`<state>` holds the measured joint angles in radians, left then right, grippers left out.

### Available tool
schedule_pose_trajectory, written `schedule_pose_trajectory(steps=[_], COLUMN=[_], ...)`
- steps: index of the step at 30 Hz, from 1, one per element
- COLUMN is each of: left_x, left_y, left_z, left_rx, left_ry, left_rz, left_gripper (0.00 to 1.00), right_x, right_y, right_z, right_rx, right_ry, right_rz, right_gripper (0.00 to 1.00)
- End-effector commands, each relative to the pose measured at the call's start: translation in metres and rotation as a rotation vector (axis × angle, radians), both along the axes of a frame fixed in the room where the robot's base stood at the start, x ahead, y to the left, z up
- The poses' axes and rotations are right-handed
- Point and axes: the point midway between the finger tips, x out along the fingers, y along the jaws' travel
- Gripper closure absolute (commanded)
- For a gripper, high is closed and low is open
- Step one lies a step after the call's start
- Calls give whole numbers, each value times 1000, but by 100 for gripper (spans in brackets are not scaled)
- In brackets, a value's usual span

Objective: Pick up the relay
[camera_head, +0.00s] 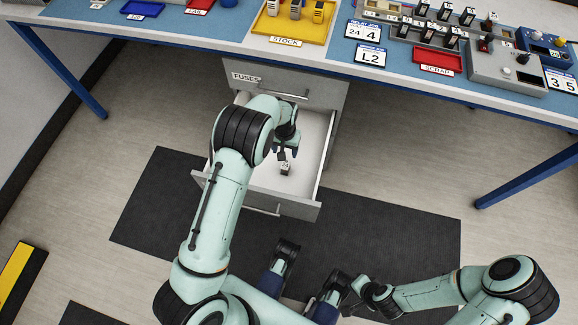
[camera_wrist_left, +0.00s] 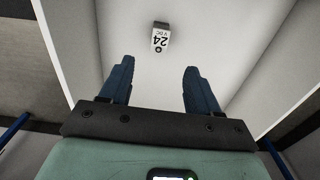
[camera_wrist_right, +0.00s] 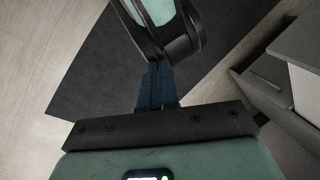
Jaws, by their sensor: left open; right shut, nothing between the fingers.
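The relay (camera_head: 286,168) is a small block with a white face and a dark end. It lies on the white floor of the open drawer (camera_head: 301,207).
A drawer front labelled FUSES (camera_head: 246,78) is shut above the open drawer. On the bench stand a yellow STOCK tray (camera_head: 285,41), a red SCRAP tray (camera_head: 438,60), job cards (camera_head: 366,31) and a grey control box (camera_head: 505,68). Drawer walls flank my left gripper.

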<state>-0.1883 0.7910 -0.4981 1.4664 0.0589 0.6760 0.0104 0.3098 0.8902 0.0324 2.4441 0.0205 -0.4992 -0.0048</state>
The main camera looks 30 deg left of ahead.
Motion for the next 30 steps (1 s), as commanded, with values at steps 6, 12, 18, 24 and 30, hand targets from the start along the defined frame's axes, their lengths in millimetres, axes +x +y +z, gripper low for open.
schedule_pose_trajectory(steps=[6, 12, 18, 24, 30], left_x=[-1, 0, 0, -2, -2], left_y=[0, 0, 0, 0, -1], left_z=[-38, -72, -84, -105, -133], left_rx=[0, 0, -1, 0, 0], left_ry=[3, 2, 0, 3, 1], left_rz=[0, 0, -1, 0, -1], left_gripper=[38, 38, 38, 38, 38], right_x=[13, 26, 31, 39, 53], right_y=[-6, -12, -15, -19, -26], right_z=[-12, -21, -23, -31, -39], right_rx=[-15, -33, -39, -50, -67], right_ry=[-34, -70, -83, -104, -138], right_rz=[-14, -28, -33, -42, -56], right_gripper=[100, 100, 100, 100, 100])
